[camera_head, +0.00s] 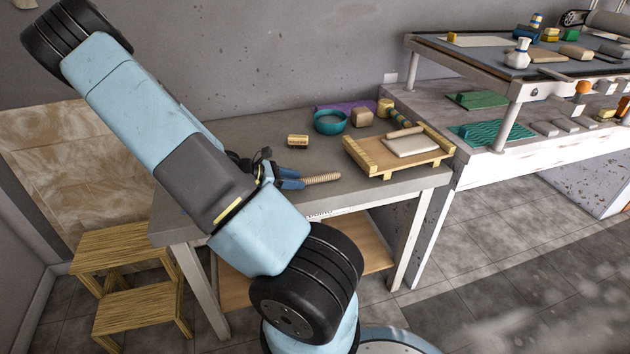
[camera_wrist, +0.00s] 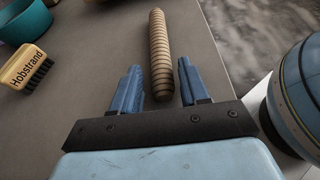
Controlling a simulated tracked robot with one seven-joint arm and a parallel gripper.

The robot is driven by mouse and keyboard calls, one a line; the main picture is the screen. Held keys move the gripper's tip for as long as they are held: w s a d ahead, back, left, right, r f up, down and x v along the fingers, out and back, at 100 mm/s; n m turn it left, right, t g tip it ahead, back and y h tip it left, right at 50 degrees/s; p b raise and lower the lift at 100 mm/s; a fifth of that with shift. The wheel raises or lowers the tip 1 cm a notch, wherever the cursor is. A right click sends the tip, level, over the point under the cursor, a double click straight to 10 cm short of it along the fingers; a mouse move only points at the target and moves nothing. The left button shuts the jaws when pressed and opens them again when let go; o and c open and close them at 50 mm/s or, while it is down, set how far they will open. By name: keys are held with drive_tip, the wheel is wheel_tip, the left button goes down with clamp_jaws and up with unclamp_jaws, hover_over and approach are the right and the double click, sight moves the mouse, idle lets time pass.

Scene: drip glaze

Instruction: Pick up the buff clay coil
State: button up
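The buff clay coil (camera_head: 322,178) is a ribbed, beige rod lying on the grey table near its front edge. In the wrist view the coil (camera_wrist: 159,45) runs away from me, its near end between the two blue fingers. My gripper (camera_wrist: 160,66) is open, with a gap on each side of the coil. In the head view my gripper (camera_head: 293,181) is low over the table at the coil's left end, partly hidden by my arm. I cannot tell the exact height of the fingers relative to the coil.
A wooden brush marked Hobstrand (camera_wrist: 25,68) lies to the left, and a teal bowl (camera_head: 330,122) stands behind. A wooden board (camera_head: 376,163) with a pale slab (camera_head: 411,146) sits to the right on the table (camera_head: 240,128). A wooden step stool (camera_head: 128,250) stands on the floor.

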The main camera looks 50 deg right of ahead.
clamp_jaws()
drive_tip(key=shift+r, duration=0.1)
